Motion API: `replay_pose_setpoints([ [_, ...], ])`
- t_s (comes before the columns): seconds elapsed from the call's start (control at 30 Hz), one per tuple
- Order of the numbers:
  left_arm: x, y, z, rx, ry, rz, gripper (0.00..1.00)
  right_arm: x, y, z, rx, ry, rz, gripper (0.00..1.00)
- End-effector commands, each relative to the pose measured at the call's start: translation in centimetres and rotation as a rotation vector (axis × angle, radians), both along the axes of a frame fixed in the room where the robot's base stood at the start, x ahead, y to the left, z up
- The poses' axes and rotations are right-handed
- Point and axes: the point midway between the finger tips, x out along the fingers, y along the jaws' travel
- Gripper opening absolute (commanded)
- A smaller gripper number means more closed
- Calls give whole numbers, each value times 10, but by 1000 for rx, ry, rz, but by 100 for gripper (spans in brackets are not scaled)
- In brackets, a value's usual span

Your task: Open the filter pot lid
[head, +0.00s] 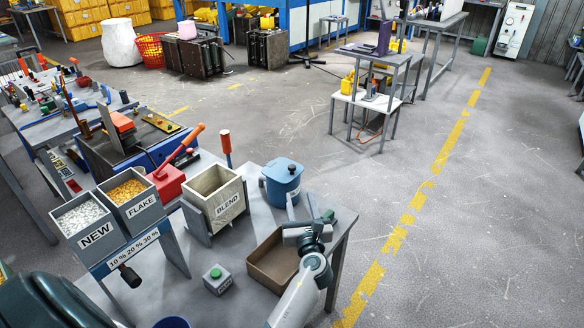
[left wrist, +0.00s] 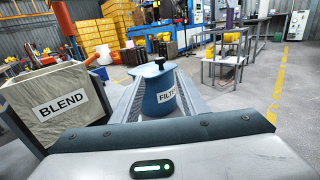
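The filter pot (head: 282,186) is a blue round pot at the right back of the near workbench, right of the blend box. It stands upright with its blue lid (head: 282,168) on top. In the left wrist view, the pot (left wrist: 158,100) shows its FILTER label, partly cut off, and the lid (left wrist: 152,70) has a dark knob (left wrist: 160,62). My left gripper (head: 302,202) is open and empty, its two grey fingers apart and pointing at the pot from the near side. In the wrist view the pot shows between the fingers; whether they touch it I cannot tell. My right gripper is not in view.
The BLEND box (head: 215,198) stands close left of the pot. A brown open tray (head: 272,262) lies beside my left arm. A small box with a green button (head: 217,279) is nearer. NEW (head: 86,222) and FLAKE (head: 132,200) bins stand left. Open floor lies beyond the bench's right edge.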

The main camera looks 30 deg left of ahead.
Motion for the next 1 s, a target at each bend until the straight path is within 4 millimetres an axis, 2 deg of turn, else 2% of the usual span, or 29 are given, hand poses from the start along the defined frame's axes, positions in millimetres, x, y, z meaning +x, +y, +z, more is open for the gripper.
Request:
replay_pose_setpoints([
  [0.27, 21, 19, 2, 0, -1, 2, 40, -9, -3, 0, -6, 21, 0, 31],
  [0.63, 71, 60, 1, 1, 0, 1, 40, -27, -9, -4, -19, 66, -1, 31],
  [1.0, 116, 100, 0, 1, 0, 1, 40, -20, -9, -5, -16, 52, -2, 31],
])
